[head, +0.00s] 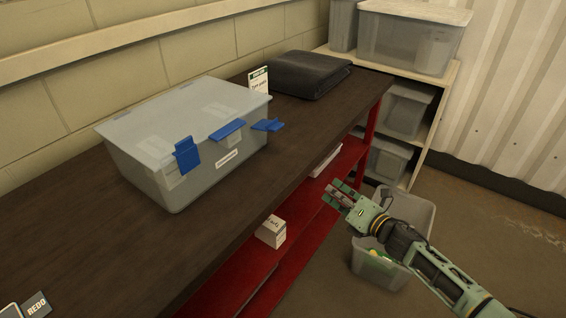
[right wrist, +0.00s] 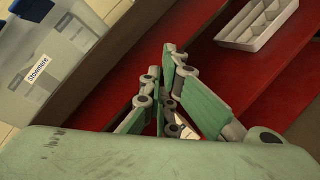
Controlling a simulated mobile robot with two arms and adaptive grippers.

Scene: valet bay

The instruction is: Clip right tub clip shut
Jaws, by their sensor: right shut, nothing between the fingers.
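A grey translucent tub (head: 180,185) with its lid (head: 190,112) on stands on the dark bench. Its right clip (head: 268,125) is blue and sticks outward from the tub's right end, apart from the wall. Another blue clip (head: 187,155) is at the left of the front, and a blue piece (head: 227,130) is at the front middle. My right gripper (head: 340,195) is shut and empty, off the bench's front edge, to the right of and below the tub. Its fingers (right wrist: 168,95) show in the right wrist view, with the tub (right wrist: 55,50) and a blue part (right wrist: 30,8) at upper left. My left gripper is out of view.
A folded dark cloth (head: 297,73) and a small sign (head: 258,80) lie behind the tub. A red shelf (head: 290,245) below holds a white box (head: 271,231) and a divided tray (right wrist: 257,22). An open bin (head: 382,268) stands under my right arm. Shelving with tubs (head: 412,40) is behind.

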